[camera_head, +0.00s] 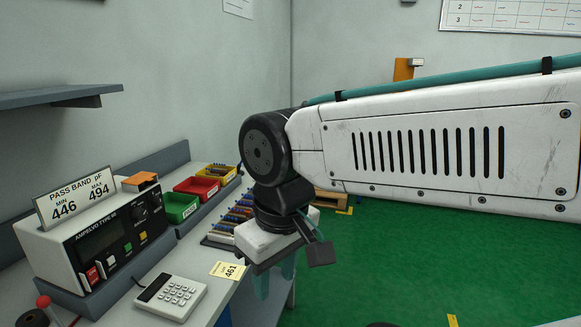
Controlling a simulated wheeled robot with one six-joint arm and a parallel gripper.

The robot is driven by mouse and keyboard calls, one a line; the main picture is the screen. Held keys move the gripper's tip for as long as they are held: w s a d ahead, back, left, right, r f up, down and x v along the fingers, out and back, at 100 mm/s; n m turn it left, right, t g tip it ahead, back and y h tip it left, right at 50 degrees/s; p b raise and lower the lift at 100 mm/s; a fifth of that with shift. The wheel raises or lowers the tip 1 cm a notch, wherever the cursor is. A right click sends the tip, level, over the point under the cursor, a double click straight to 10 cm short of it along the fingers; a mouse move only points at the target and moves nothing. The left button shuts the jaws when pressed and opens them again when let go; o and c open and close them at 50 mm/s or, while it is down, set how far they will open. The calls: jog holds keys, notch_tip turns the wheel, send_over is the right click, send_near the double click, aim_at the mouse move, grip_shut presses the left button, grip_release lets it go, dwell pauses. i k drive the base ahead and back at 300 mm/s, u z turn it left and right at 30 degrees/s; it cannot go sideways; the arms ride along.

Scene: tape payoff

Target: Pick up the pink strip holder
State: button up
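I see no pink strip holder in the head view. My gripper (275,282) hangs at the end of my white arm, pointing down by the right edge of the grey bench (205,308). Its two teal fingers are apart, with nothing visible between them. A tray with rows of small coloured parts (228,226) lies on the bench just behind and left of my gripper, which hides part of it. A yellow tag marked 461 (228,270) lies on the bench left of the fingers.
A meter (97,250) with a pass-band sign stands at the left. A calculator (171,297) lies before it. Green (180,207), red (198,187) and yellow (218,174) bins line the bench's back. Green floor (420,260) lies open at the right.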

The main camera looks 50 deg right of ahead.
aim_at(207, 173)
jog(key=z, duration=1.35)
jog(key=i, duration=0.7)
jog(key=z, duration=0.5)
jog(key=i, duration=1.05)
jog(key=u, duration=0.7)
